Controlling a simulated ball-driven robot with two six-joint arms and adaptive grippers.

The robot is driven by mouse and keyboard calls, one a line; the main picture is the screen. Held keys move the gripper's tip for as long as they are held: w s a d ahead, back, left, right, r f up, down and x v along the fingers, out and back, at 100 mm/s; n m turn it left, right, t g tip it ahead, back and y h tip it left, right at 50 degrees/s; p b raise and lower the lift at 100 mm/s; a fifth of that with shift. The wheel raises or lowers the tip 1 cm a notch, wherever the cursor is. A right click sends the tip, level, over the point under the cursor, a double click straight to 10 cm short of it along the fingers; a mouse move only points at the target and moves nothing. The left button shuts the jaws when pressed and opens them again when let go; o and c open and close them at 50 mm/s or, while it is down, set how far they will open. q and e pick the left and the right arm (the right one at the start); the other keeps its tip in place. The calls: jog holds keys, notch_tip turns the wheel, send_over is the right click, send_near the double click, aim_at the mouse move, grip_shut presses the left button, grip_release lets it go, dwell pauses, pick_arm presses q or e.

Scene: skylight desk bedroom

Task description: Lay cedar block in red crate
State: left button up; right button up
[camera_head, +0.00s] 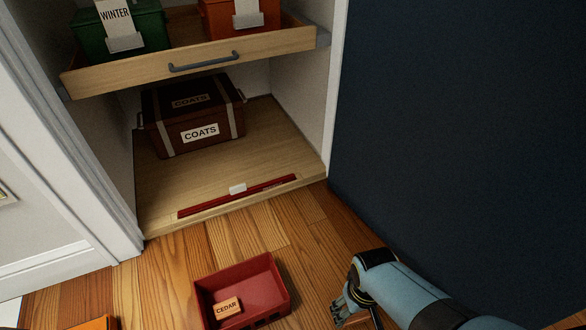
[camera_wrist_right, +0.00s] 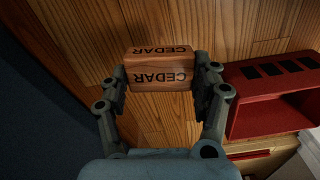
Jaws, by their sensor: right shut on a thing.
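My right gripper (camera_head: 346,308) is just right of the red crate (camera_head: 279,280) in the head view. In the right wrist view the gripper (camera_wrist_right: 160,82) is shut on a cedar block (camera_wrist_right: 158,78), a light wooden block marked CEDAR, held between its fingers. The red crate (camera_wrist_right: 240,118) stands beside it at the right, apart from the block. Another block marked CEDAR (camera_head: 227,308) lies inside the crate, near its front left. My left gripper is not in view.
A cupboard stands behind the crate, with a brown COATS trunk (camera_head: 195,113) on its floor and a red strip (camera_head: 238,197) along its front edge. A pulled-out drawer (camera_head: 200,62) holds a green WINTER box (camera_head: 118,35) and an orange box (camera_head: 240,17).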

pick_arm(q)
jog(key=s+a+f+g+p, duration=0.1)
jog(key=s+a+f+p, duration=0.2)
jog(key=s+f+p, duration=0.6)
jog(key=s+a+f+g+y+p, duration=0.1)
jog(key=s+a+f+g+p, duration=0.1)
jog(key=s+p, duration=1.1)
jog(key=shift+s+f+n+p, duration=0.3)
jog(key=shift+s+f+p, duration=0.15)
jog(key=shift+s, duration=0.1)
pick_arm(e)
jog(key=w+r, duration=0.3)
jog(key=r, duration=0.7)
jog(key=w+r+t, duration=0.1)
jog(key=w+r, duration=0.3)
jog(key=r, duration=0.7)
jog(key=w+r+t, duration=0.1)
jog(key=w+r, duration=0.2)
jog(key=r, duration=0.7)
jog(key=shift+w+r, duration=0.35)
jog(key=shift+r, duration=0.05)
